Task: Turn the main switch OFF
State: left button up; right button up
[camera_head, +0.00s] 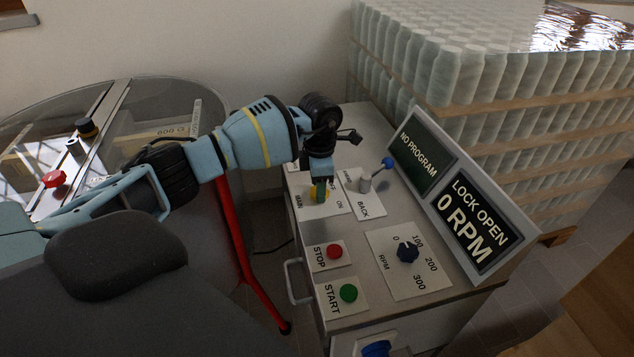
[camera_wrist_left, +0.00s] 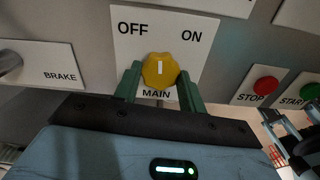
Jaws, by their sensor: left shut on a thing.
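The main switch is a yellow knob (camera_wrist_left: 160,72) on a white plate (camera_wrist_left: 122,45) marked OFF on the left, ON on the right and MAIN below, as the left wrist view shows it. Its white mark stands about upright, between the two words. My left gripper (camera_wrist_left: 159,85) is shut on the knob, with a green finger on each side. In the head view, the left gripper (camera_head: 320,190) reaches down onto the switch plate, and its fingers hide most of the knob.
The console carries a brake lever with a blue ball (camera_head: 388,162), a red STOP button (camera_head: 334,251), a green START button (camera_head: 348,292) and a dark RPM dial (camera_head: 408,252). Screens read NO PROGRAM (camera_head: 419,160) and LOCK OPEN 0 RPM (camera_head: 470,220). Stacked bottles (camera_head: 470,75) stand behind.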

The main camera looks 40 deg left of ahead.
pick_arm(q)
jog(key=n+p, duration=0.1)
jog(key=n, duration=0.3)
jog(key=shift+r+n+p, duration=0.1)
jog(key=shift+n+p, duration=0.2)
jog(key=shift+n, duration=0.5)
pick_arm(e)
jog(key=w+r, duration=0.2)
jog(key=r, duration=0.1)
jog(key=shift+w+d+t, duration=0.15)
jog(key=shift+w+t, duration=0.05)
jog(key=shift+t, duration=0.1)
pick_arm(q)
jog(key=o, duration=1)
jog(key=shift+r, duration=3.8)
jog(key=shift+f, duration=0.1)
